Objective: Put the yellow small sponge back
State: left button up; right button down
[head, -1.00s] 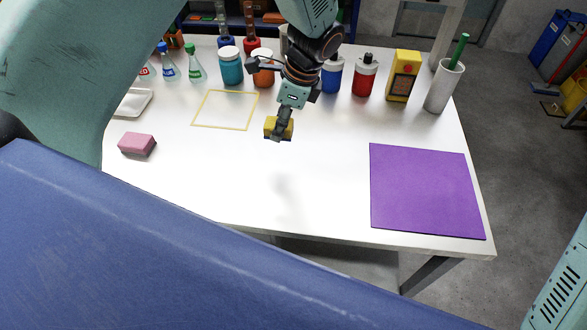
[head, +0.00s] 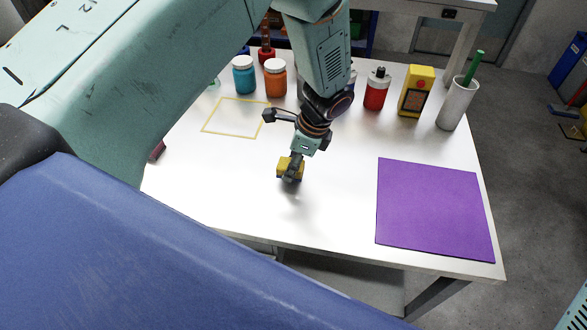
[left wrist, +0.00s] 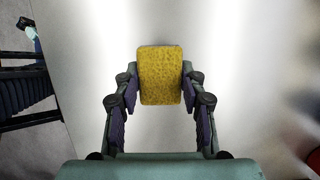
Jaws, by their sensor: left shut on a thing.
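The small yellow sponge (head: 284,166) is held in my left gripper (head: 290,172), low over the white table in the head view. In the left wrist view the sponge (left wrist: 160,75) sits between the two fingers of my left gripper (left wrist: 160,88), which are shut on its sides. I cannot tell for sure whether the sponge touches the table. A yellow rectangular outline (head: 236,137) is marked on the table, up and left of the gripper, and is empty. My right gripper is not in view.
A purple mat (head: 435,210) lies at the table's right. Blue (head: 244,75), orange (head: 275,78) and red (head: 376,90) containers, a yellow device (head: 416,91) and a white cup (head: 457,103) stand along the back. The white table (head: 330,215) is clear around the gripper.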

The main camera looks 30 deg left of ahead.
pick_arm(q)
jog(key=shift+x, duration=0.9)
jog(key=shift+w+d+f, duration=0.1)
jog(key=shift+w+f, duration=0.05)
jog(key=shift+w, duration=0.05)
jog(key=shift+f, duration=0.1)
jog(key=o, duration=0.9)
jog(key=shift+d, duration=0.1)
jog(key=o, duration=0.3)
jog(key=shift+s, duration=0.2)
jog(key=shift+o, duration=0.7)
jog(key=shift+w, duration=0.15)
